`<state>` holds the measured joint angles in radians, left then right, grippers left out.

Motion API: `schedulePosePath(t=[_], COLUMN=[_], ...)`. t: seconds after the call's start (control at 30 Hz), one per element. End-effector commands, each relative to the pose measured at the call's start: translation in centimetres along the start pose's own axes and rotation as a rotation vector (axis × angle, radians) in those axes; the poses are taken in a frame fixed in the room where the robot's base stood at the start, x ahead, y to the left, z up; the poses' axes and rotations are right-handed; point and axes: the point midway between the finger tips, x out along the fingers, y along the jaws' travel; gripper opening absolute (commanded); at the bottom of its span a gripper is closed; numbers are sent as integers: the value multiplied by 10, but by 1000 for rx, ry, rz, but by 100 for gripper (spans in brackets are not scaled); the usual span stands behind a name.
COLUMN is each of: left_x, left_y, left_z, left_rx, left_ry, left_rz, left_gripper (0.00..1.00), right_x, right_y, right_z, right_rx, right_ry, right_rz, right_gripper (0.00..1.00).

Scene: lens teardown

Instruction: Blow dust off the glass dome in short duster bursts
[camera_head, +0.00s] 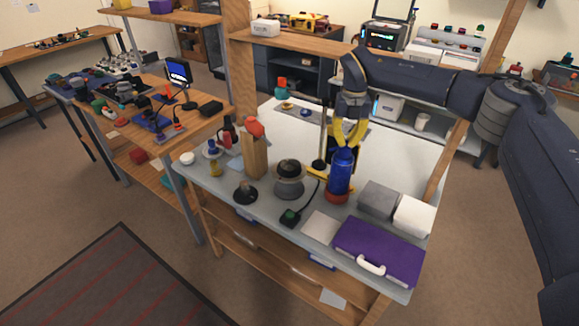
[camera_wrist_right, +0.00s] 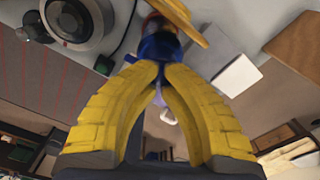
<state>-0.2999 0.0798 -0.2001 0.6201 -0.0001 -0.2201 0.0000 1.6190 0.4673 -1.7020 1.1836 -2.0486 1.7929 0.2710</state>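A round grey mount with a dark domed top (camera_head: 289,168), which looks like the glass dome, stands mid-table. It also shows at the upper left of the right wrist view (camera_wrist_right: 70,18). A blue bottle with a red base (camera_head: 341,172), probably the duster, stands upright to its right. My right gripper (camera_head: 346,146) comes down from above with its yellow fingers at the bottle's top. In the right wrist view the fingertips (camera_wrist_right: 159,68) close in on the blue bottle (camera_wrist_right: 157,46), with blue showing between them. My left gripper is out of view.
A purple case (camera_head: 380,252), a grey block (camera_head: 378,199) and a white block (camera_head: 413,215) crowd the front right. A black cone-like piece (camera_head: 245,192) lies left of the mount. A wooden block (camera_head: 255,156) stands behind. The table's back right is mostly clear.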

Motion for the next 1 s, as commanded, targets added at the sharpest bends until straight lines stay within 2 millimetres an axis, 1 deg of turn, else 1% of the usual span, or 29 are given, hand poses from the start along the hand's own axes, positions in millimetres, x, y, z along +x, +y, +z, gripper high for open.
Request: schedulePosePath(t=[0.17, 0.6, 0.7, 1.0], left_x=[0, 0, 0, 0], left_y=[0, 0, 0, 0], left_z=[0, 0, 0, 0], left_rx=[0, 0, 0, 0], left_ry=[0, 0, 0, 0], left_rz=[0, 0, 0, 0], left_gripper=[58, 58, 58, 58], right_x=[-4, -33, -37, -39], right_y=[0, 0, 0, 0], right_z=[0, 0, 0, 0], right_rx=[0, 0, 0, 0], right_ry=[1, 0, 0, 0], right_rz=[-1, 0, -1, 0], right_gripper=[0, 0, 0, 0])
